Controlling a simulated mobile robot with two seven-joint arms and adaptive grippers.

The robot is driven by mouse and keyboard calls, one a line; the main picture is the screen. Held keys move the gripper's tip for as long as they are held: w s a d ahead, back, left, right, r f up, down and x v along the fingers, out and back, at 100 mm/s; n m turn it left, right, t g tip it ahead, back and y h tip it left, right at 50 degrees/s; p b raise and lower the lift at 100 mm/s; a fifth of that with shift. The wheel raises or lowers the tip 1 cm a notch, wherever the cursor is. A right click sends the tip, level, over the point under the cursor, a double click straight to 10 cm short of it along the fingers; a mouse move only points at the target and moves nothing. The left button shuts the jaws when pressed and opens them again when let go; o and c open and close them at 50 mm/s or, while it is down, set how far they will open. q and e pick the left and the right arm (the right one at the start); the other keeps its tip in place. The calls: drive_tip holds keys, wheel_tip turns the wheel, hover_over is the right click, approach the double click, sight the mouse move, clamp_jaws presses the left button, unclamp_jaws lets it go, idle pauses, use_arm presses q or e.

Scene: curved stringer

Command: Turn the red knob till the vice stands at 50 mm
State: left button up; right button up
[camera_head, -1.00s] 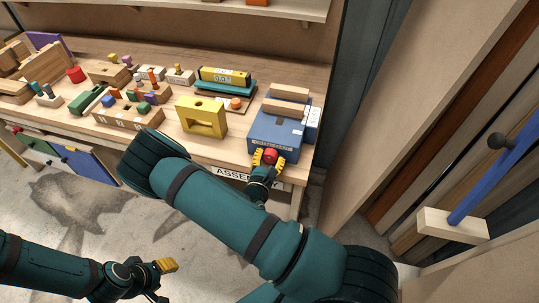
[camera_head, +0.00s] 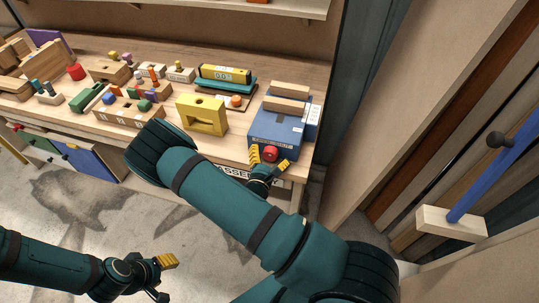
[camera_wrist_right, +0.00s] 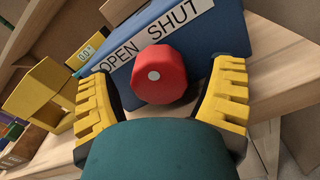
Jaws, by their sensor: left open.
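The blue vice (camera_head: 272,130) stands at the right end of the bench, with two pale wooden jaw blocks (camera_head: 288,98) on top, close together. Its red knob (camera_head: 270,153) is on the front face; in the right wrist view the knob (camera_wrist_right: 160,72) has a white centre dot, below the words OPEN and SHUT. My right gripper (camera_head: 269,160) is open, its yellow fingers (camera_wrist_right: 163,96) on either side of the knob with gaps between. My left gripper (camera_head: 164,279) is open and empty above the floor at lower left. I cannot read the opening in millimetres.
A yellow block with an opening (camera_head: 203,116) stands left of the vice. Behind it a yellow gauge (camera_head: 222,74) with a small display lies on a teal piece. Several small parts fill the bench's left side. A grey panel (camera_head: 355,90) stands close to the right.

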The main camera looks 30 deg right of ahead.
drive_tip(key=shift+a, duration=0.1)
drive_tip(key=v, duration=1.2)
